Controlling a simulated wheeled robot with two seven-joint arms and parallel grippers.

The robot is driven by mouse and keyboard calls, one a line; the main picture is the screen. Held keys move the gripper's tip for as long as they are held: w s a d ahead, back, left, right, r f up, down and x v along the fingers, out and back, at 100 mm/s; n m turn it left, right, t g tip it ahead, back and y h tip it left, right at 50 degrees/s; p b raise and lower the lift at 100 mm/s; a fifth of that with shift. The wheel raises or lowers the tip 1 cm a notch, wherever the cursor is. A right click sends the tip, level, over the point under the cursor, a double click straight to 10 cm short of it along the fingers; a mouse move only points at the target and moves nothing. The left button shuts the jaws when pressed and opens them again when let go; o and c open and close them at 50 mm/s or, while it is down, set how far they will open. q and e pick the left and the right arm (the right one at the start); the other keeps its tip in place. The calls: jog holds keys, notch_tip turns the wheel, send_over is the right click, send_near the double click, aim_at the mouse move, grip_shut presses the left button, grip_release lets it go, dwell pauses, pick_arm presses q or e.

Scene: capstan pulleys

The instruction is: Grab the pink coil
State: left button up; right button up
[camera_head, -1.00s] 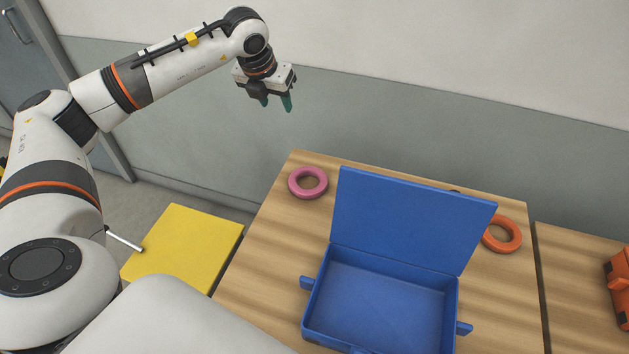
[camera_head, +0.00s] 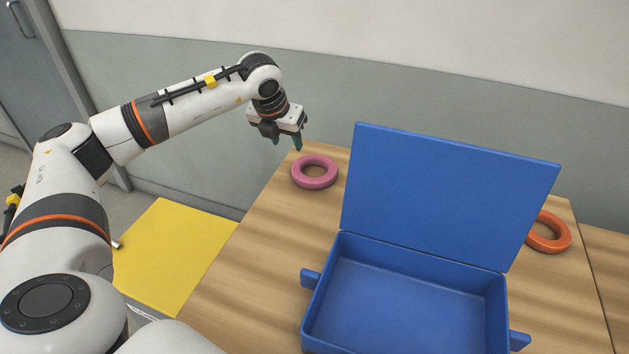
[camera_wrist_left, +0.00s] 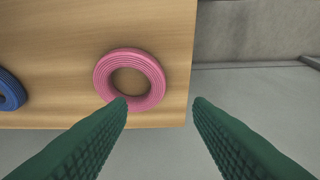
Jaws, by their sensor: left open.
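The pink coil (camera_head: 314,172) lies flat on the wooden table near its far left corner. My left gripper (camera_head: 287,142) is above the table's far left corner, just behind and left of the coil, and is empty. In the left wrist view the ribbed pink coil (camera_wrist_left: 129,79) lies ahead of the open green fingers (camera_wrist_left: 160,103). The left fingertip overlaps the coil's near rim in the picture, and the right finger is beyond the table edge. I cannot see my right gripper.
An open blue case (camera_head: 405,306) with its lid (camera_head: 445,195) raised stands right of the pink coil. An orange coil (camera_head: 549,232) lies behind it on the right. A blue coil (camera_wrist_left: 10,90) shows in the left wrist view. A yellow panel (camera_head: 178,252) is left of the table.

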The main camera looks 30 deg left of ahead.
pick_arm(q)
send_over(297, 163)
jog(key=s, duration=0.2)
jog(key=f, duration=0.2)
jog(key=f+p, duration=0.1)
jog(key=f, duration=0.2)
jog(key=shift+s+d+f, duration=0.1)
jog(key=shift+s+d, duration=0.05)
jog(key=shift+s, duration=0.05)
jog(key=p+x, duration=0.1)
jog(key=x, duration=0.4)
jog(key=shift+w+f, duration=0.1)
grip_shut()
